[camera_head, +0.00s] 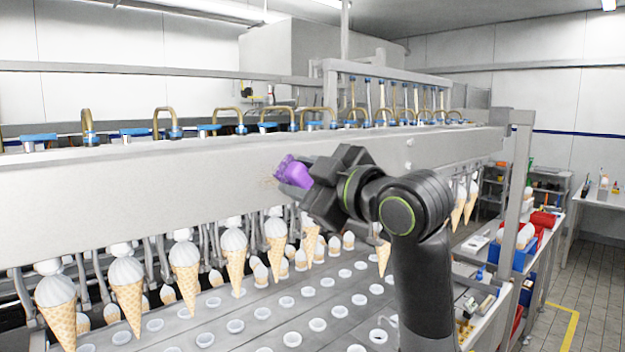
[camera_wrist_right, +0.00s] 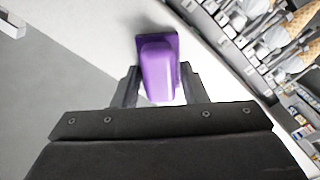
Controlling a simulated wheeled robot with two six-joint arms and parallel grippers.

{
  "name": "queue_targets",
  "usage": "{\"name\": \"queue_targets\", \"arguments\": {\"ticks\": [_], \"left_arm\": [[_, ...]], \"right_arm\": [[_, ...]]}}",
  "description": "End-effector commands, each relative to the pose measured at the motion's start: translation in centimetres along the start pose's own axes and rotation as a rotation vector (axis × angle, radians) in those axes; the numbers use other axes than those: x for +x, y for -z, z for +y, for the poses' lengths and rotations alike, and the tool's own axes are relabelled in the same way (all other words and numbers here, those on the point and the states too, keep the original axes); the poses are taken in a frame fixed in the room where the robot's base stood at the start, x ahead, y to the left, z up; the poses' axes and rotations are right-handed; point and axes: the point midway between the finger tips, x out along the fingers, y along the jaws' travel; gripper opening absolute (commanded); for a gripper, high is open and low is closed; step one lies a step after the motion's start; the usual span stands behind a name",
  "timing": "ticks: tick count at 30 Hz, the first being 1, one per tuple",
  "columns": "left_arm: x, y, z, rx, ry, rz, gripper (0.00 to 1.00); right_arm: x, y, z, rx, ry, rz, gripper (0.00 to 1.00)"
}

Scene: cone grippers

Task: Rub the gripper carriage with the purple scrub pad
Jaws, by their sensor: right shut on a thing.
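The purple scrub pad (camera_head: 294,171) is held by my right gripper (camera_head: 312,180), in front of the long grey gripper carriage (camera_head: 120,185). The right wrist view shows the pad (camera_wrist_right: 158,70) between the two dark fingers (camera_wrist_right: 158,88), its far end at the pale carriage face (camera_wrist_right: 215,75). I cannot tell for certain whether pad and carriage touch. A faint brownish mark (camera_head: 268,182) shows on the carriage just left of the pad. My left gripper is not in view.
Several ice cream cones (camera_head: 184,262) hang below the carriage, over a conveyor plate (camera_head: 260,335) with rows of round holders. Bent brass pipes and blue fittings (camera_head: 210,128) line the carriage top. At right stand a post (camera_head: 515,200) and a blue bin (camera_head: 520,250).

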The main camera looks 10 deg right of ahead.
Motion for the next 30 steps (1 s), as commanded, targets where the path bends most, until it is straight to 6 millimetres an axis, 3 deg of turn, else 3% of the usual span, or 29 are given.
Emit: {"name": "queue_targets", "arguments": {"ticks": [30], "left_arm": [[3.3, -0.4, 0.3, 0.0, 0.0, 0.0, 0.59]], "right_arm": [[0.1, 4.5, -4.7, 0.001, 0.002, 0.003, 0.21]]}}
